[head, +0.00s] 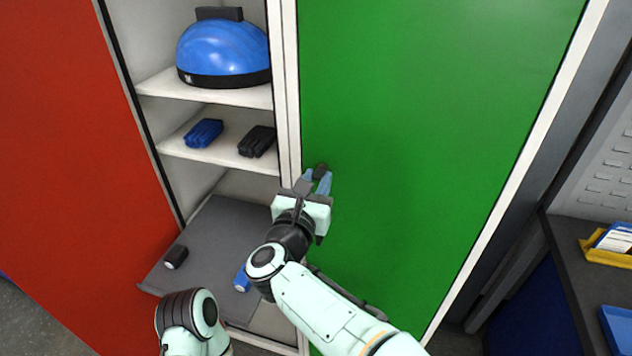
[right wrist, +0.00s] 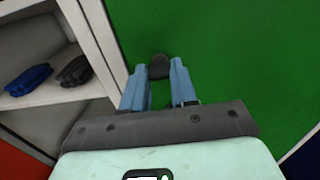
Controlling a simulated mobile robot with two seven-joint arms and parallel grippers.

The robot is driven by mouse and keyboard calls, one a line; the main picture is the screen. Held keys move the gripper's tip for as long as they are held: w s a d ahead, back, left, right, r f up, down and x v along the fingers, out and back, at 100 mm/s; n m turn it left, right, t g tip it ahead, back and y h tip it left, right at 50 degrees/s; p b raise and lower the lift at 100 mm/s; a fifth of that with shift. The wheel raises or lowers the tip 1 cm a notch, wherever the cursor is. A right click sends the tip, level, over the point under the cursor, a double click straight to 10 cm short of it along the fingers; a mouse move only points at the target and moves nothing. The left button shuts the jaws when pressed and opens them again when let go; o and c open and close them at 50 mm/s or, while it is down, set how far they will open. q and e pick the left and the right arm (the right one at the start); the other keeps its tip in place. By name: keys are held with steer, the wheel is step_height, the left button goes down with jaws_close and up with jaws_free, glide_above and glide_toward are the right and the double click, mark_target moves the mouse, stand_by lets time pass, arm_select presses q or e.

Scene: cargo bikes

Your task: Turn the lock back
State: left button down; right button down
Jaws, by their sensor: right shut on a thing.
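The lock (head: 320,170) is a small dark knob on the green door (head: 430,110), near the door's left edge. My right gripper (head: 317,178) reaches up to it, with its blue fingers shut on it. In the right wrist view, the lock (right wrist: 160,64) shows between the two fingertips of the right gripper (right wrist: 158,72), its top rounded and dark. The fingers hide part of the lock, and I cannot tell its exact turn angle. My left gripper is not in view.
An open white cabinet stands left of the green door, with a blue helmet (head: 222,50), blue gloves (head: 203,133) and black gloves (head: 257,141) on its shelves. A grey pull-out board (head: 205,235) sticks out below. A red door (head: 70,150) is at left, a workbench (head: 585,275) at right.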

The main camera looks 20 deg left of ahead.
steer(key=shift+f+n+b, duration=0.1)
steer(key=shift+n+b, duration=0.45)
steer(key=shift+n, duration=1.95)
steer(key=n, duration=0.2)
steer(key=shift+n, duration=0.4)
steer(key=n+p, duration=0.1)
steer(key=n, duration=0.4)
steer(key=shift+n+p, duration=1.1)
steer(key=shift+n, duration=1.3)
